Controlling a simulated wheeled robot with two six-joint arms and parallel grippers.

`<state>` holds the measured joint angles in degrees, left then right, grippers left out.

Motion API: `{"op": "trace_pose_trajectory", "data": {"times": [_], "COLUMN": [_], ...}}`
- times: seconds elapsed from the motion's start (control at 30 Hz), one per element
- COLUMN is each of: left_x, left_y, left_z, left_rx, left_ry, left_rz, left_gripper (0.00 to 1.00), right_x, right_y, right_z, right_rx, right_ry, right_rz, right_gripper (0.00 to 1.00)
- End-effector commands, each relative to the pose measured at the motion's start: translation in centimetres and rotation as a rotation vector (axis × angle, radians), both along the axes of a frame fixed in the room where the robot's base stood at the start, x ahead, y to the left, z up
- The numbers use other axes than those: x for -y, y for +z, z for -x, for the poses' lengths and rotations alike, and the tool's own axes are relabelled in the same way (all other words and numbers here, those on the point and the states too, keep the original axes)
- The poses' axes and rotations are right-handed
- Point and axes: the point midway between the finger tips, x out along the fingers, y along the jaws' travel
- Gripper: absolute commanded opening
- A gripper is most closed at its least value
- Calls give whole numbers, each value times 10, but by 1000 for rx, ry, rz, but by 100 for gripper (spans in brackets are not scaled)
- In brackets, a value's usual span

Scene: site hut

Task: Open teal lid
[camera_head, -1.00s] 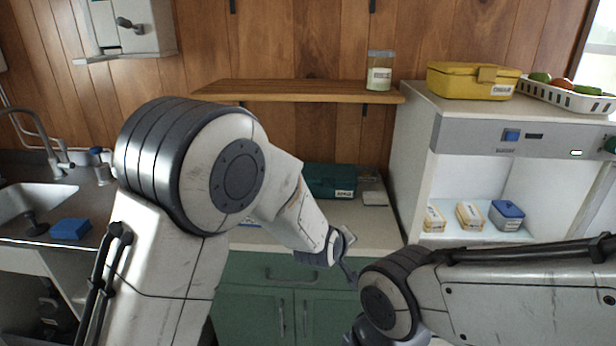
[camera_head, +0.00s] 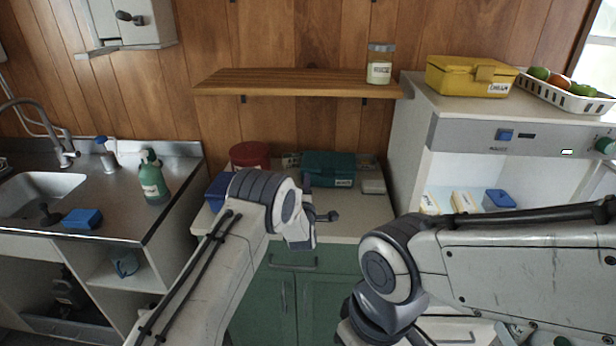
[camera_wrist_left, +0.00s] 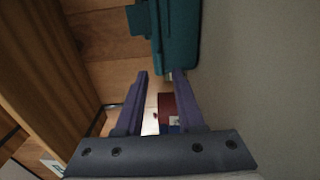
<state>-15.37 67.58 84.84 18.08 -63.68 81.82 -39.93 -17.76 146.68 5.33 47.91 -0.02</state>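A teal box with a white label (camera_head: 342,168) stands on the counter under the shelf, and its lid looks closed. It also shows at the top of the left wrist view (camera_wrist_left: 180,38), with a small part jutting from its side. My left gripper (camera_head: 328,216) is in front of the box in the head view, apart from it. In the left wrist view my left gripper (camera_wrist_left: 160,76) has its two fingers spread with nothing held between them. The teal box lies just beyond the fingertips. My right gripper is out of view; only its arm shows.
A red tin (camera_head: 250,155) and a blue container (camera_head: 217,190) stand left of the teal box. A wooden shelf (camera_head: 290,82) with a jar (camera_head: 380,64) hangs above. A white cabinet (camera_head: 408,140) bounds the right side. A pale flat item (camera_head: 373,186) lies beside the box.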

Motion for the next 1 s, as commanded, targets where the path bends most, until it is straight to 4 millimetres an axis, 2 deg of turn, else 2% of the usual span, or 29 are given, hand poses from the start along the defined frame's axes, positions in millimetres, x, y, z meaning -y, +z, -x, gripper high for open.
{"op": "trace_pose_trajectory", "data": {"times": [0.1,0.3,0.73,0.77,0.83,0.87,1.0], "left_x": [0,0,0,0,0,0,0], "left_y": [1,0,0,0,0,0,0], "left_z": [-17,-36,-43,-43,-43,-43,-42], "left_rx": [2,-1,-1,-1,-1,-1,-1], "left_ry": [0,0,-1,-1,-1,-1,-1], "left_rz": [0,-1,-2,-1,-1,-2,-1], "left_gripper": [38,38,38,30,3,0,0], "right_x": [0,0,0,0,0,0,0], "right_y": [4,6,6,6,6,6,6], "right_z": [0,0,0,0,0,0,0], "right_rx": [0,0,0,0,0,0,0], "right_ry": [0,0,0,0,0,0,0], "right_rz": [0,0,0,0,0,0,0], "right_gripper": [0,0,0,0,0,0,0]}}
